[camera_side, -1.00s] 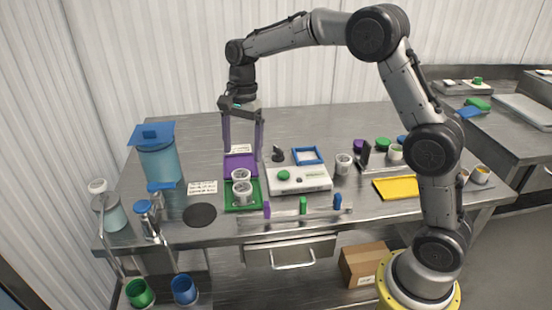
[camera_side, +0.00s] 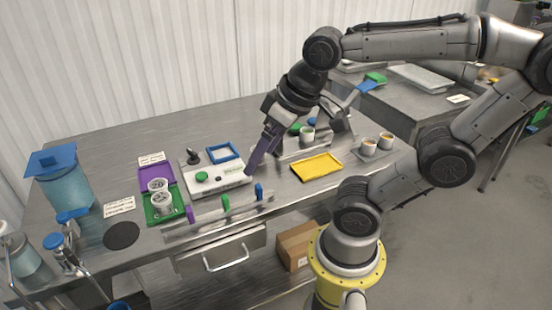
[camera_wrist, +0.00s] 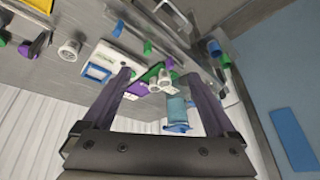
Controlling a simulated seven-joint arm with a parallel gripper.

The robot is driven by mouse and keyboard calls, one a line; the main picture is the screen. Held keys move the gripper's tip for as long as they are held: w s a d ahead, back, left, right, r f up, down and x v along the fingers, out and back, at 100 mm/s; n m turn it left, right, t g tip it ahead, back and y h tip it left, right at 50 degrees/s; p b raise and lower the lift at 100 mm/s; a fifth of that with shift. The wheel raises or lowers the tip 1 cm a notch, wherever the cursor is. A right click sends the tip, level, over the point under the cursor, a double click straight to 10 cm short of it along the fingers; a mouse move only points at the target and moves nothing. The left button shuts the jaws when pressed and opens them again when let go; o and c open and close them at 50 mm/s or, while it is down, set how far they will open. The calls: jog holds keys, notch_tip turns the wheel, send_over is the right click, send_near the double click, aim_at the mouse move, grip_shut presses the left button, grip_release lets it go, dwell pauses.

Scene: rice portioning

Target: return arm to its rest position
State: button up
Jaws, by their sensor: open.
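My gripper (camera_side: 258,158) has dark purple fingers and hangs tilted over the table in the side view, in front of the right end of the white scale (camera_side: 218,180). In the wrist view my gripper (camera_wrist: 160,82) has its fingers wide apart with nothing held between them. The table items seen between the fingers are some way off. I cannot tell the exact height of the fingertips above the table.
Two white cups stand on the purple tray (camera_side: 152,175) and green tray (camera_side: 165,208), left of the scale. A rail (camera_side: 205,222) with coloured handles runs along the front. A yellow tray (camera_side: 316,166) lies right of my gripper. A blue-lidded container (camera_side: 68,188) stands far left.

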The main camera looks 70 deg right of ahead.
jog(key=shift+s+f+n, duration=0.35)
jog(key=shift+s, duration=0.25)
jog(key=shift+s+f+n, duration=0.35)
jog(key=shift+s, duration=0.25)
dwell(1.0)
